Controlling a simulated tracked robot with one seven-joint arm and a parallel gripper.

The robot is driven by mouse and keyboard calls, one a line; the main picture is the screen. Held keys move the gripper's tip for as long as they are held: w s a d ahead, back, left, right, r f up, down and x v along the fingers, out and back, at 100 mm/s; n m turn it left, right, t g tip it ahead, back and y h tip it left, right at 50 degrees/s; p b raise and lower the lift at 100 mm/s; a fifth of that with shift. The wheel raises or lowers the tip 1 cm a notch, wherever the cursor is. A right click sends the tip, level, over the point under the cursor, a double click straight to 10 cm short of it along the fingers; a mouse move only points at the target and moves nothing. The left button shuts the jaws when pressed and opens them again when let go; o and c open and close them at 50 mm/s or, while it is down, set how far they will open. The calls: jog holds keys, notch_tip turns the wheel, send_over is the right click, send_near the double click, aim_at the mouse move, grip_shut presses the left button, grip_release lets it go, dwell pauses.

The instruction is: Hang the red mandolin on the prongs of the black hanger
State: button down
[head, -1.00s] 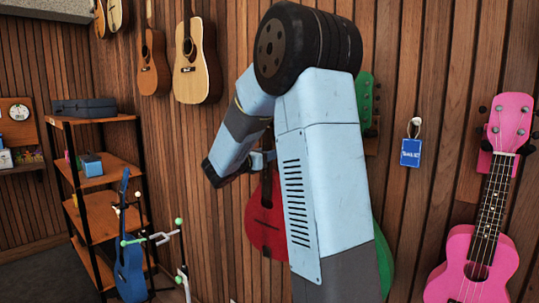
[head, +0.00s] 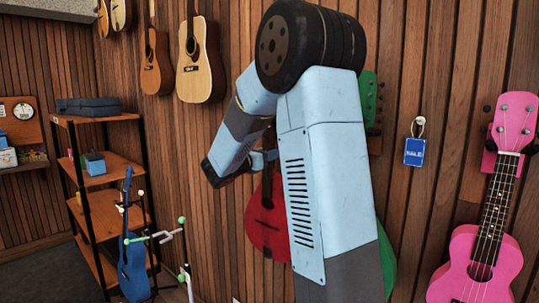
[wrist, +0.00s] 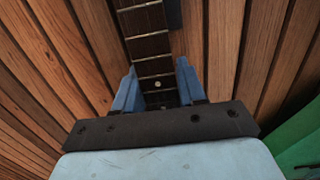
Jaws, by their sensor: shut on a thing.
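The red mandolin (head: 266,218) hangs upright in front of the wood-slat wall in the head view, its right side and most of its neck hidden behind my arm. In the wrist view its fretted neck (wrist: 148,45) runs up between the two blue fingers of my gripper (wrist: 157,90), which is shut on it. In the head view my gripper (head: 267,157) is above the mandolin's body and partly hidden. A small dark piece (wrist: 174,14) shows beside the neck at the top of the wrist view; I cannot tell whether it is the black hanger. The prongs are not clearly visible.
A green instrument (head: 370,100) hangs close on the right, partly behind my arm. A pink ukulele (head: 473,265) and a blue tag (head: 414,152) are further right. A shelf (head: 95,122) and a blue guitar (head: 132,265) stand at left.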

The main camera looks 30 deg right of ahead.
jog(key=c, duration=0.6)
grip_release()
jog(key=shift+o, duration=0.2)
jog(key=shift+s+a, duration=0.15)
jog(key=shift+a, duration=0.05)
jog(key=shift+v, duration=0.8)
jog(key=shift+v, duration=1.2)
jog(key=shift+a+r, duration=0.15)
jog(key=v, duration=1.3)
jog(key=shift+a, duration=0.3)
